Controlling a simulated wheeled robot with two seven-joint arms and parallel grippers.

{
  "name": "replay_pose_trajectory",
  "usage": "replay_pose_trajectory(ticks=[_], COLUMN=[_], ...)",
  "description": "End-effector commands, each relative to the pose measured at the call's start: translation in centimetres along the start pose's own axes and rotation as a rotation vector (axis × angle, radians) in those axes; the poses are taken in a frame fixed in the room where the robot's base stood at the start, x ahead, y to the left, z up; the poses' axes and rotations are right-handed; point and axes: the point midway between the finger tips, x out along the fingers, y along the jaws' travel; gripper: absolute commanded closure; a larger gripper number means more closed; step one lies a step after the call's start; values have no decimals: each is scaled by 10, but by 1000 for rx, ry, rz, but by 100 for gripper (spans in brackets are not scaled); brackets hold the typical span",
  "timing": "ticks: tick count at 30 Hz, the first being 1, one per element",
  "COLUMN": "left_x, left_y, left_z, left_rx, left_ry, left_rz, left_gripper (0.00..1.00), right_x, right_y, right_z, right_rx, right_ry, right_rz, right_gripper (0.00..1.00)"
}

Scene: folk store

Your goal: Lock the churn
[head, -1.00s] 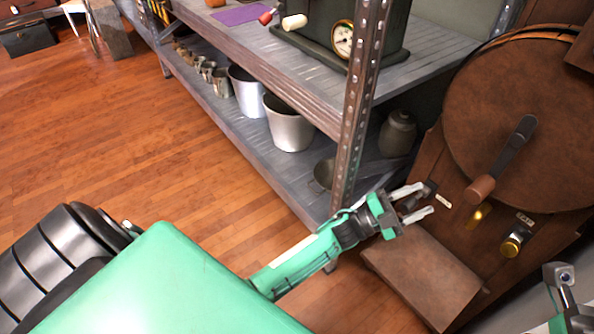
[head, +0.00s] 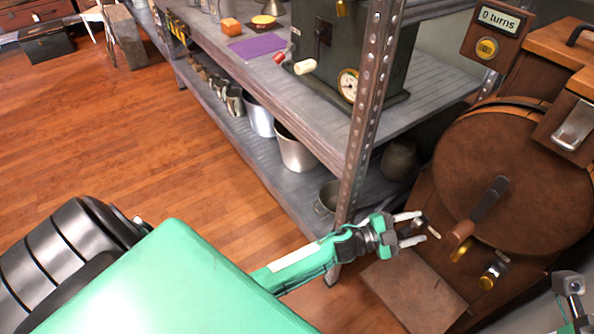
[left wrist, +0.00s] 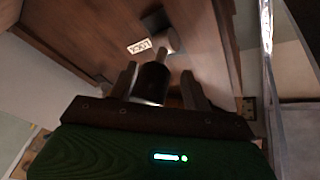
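The churn is a brown wooden drum (head: 515,165) on a wooden stand at the right of the head view. Its dark crank (head: 488,200) has a wooden grip. A small dark knob beside a pale label sits low on the stand's left side; it shows between my fingers in the left wrist view (left wrist: 153,82), with the label (left wrist: 139,46) just beyond. My left gripper (head: 420,227) is open, with its fingers on either side of this knob and visible gaps. The label's lettering is too blurred to read. My right gripper (head: 574,300) shows only partly at the lower right corner.
A brass knob (head: 488,280) sits on the stand below the crank. A counter box (head: 497,28) reads "0 turns". A grey metal shelf (head: 320,112) with a rusty post (head: 370,110) stands close left of the gripper. The wooden floor (head: 120,150) at left is clear.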

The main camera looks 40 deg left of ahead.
Motion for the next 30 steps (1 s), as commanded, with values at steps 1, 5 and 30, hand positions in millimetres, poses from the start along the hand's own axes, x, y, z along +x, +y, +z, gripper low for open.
replay_pose_trajectory(ticks=[1,5,30], left_x=[2,3,-108], left_y=[-6,-7,-16], left_z=[-5,-6,-16], left_rx=[-5,-26,-70], left_ry=[-14,-47,-119], left_rz=[11,38,97], left_gripper=[51,51,51], right_x=[13,29,67], right_y=[1,1,3], right_z=[0,1,2], right_rx=[0,0,0], right_ry=[0,0,0], right_rz=[0,0,0], right_gripper=[64,64,64])
